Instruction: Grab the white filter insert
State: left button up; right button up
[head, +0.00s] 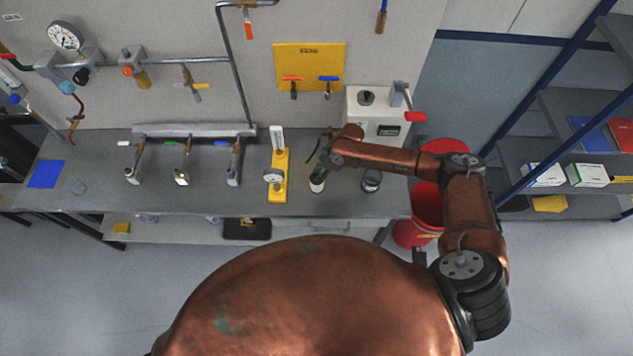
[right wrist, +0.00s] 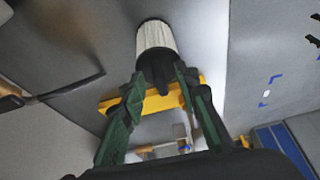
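The white filter insert (head: 317,184) is a small pleated white cylinder with a dark cap, at the front part of the grey bench, right of the yellow gauge stand. In the right wrist view the filter insert (right wrist: 156,37) shows its white end pointing away from me and its dark cap towards me. My right gripper (right wrist: 160,76) has its two green-sided fingers on either side of the dark cap, with no clear gap on either side. In the head view my right gripper (head: 319,173) is at the filter's top. Whether it touches the bench is unclear. My left gripper is not in view.
The yellow gauge stand (head: 279,178) is close on the left. A dark round jar (head: 371,181) stands on the right, near a white box unit (head: 377,108). A red bucket (head: 427,205) is beyond the bench's right end. Several pipe valves line the bench left.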

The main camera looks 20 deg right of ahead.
jog(key=shift+c, duration=0.4)
grip_shut()
